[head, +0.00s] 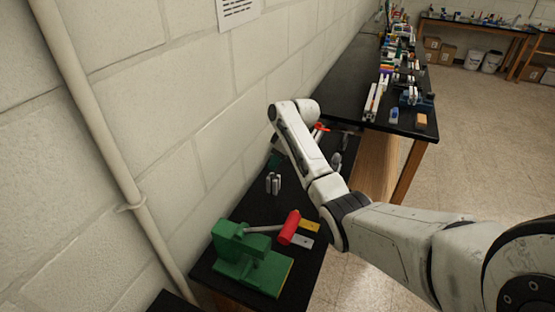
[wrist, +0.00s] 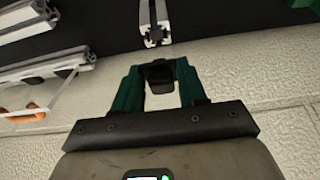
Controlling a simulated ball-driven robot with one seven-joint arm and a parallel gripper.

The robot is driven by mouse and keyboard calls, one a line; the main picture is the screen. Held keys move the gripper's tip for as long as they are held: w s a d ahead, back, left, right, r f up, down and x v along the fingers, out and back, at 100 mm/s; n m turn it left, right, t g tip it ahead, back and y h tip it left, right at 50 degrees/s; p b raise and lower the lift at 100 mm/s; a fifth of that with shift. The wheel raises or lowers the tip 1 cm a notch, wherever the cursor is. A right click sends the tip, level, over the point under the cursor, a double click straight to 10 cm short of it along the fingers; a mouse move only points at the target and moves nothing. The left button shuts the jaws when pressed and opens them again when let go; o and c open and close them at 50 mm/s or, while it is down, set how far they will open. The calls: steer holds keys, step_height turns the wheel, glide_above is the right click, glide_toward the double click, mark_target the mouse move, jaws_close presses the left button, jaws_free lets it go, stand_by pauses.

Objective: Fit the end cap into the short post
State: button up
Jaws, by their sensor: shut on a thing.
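My gripper (wrist: 158,72) has dark green fingers, shut on a small black end cap (wrist: 161,79) between the tips. An aluminium extrusion post (wrist: 154,22) shows at the top of the wrist view, its slotted end just beyond the fingertips. The cap and the post end look apart, with the cap roughly in line below it in the picture. I cannot tell the depth between them. In the head view, short grey upright posts (head: 273,183) stand on the black bench; which is the short post is unclear. My arm mostly hides the gripper there.
More extrusion bars (wrist: 42,70) and a clear plate lie left in the wrist view, with an orange part (wrist: 22,116). A block wall (head: 180,130) runs close alongside.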

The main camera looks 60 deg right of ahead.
mark_target(277, 178)
steer(key=shift+f, duration=0.1)
steer(key=shift+d+f+b, duration=0.1)
steer(key=shift+f+b, duration=1.4)
steer(key=shift+f, duration=0.7)
steer(key=shift+f+b, duration=0.3)
steer(key=shift+f, duration=0.3)
steer(key=o, duration=1.1)
steer(key=shift+r, duration=0.1)
steer(key=b+v, duration=0.1)
steer(key=v, duration=0.9)
steer(key=shift+r, duration=0.35)
steer(key=shift+s, duration=0.1)
